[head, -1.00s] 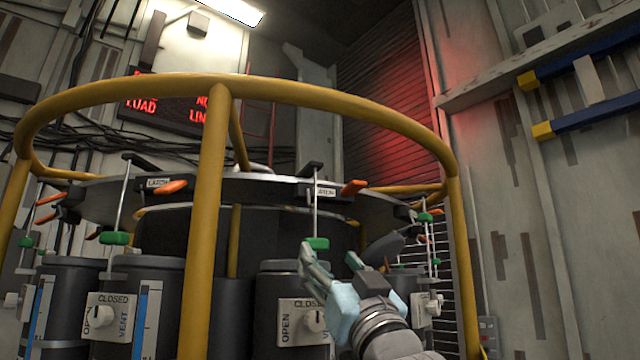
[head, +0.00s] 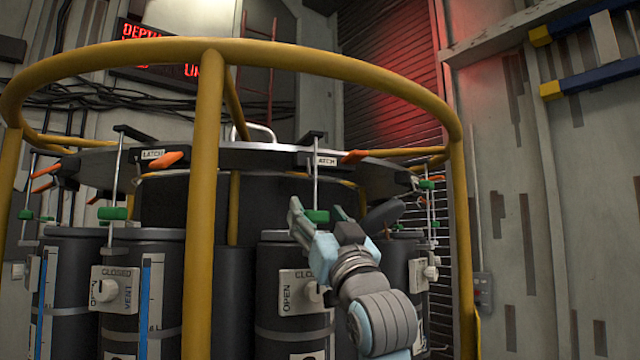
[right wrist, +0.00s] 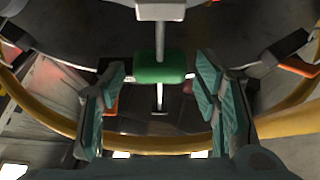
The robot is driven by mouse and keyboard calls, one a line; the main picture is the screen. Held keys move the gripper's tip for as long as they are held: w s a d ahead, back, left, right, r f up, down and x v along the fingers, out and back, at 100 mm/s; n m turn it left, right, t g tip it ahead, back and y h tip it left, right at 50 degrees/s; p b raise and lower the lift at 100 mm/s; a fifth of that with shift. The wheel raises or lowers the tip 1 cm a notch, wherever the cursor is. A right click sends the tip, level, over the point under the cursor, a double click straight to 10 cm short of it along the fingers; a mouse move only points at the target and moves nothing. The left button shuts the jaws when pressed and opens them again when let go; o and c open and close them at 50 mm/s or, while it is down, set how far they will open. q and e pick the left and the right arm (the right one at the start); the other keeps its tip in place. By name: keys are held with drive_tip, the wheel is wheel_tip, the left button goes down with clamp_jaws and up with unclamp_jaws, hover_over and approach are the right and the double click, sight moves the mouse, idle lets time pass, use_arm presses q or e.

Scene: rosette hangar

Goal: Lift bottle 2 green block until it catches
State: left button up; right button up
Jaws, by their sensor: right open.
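A green block (head: 317,216) hangs on a thin vertical rod above a dark bottle (head: 284,262) with an OPEN/CLOSED valve plate. No bottle number is readable. My right gripper (head: 322,222) is open at the block's height, one finger to its left and the other to its right. In the right wrist view the green block (right wrist: 160,68) shows between and just beyond the open fingers (right wrist: 160,100), with a visible gap on both sides. Another green block (head: 113,213) hangs over the bottle to the left. My left gripper is not in view.
A yellow ring rail (head: 340,66) with posts, one (head: 207,200) in front, surrounds the bottles. More green blocks on rods (head: 427,185) are at the right.

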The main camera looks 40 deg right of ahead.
sight(316, 159)
clamp_jaws()
drive_tip(key=shift+r+p, duration=0.75)
drive_tip(key=shift+r, duration=3.95)
unclamp_jaws()
drive_tip(key=shift+f, duration=0.1)
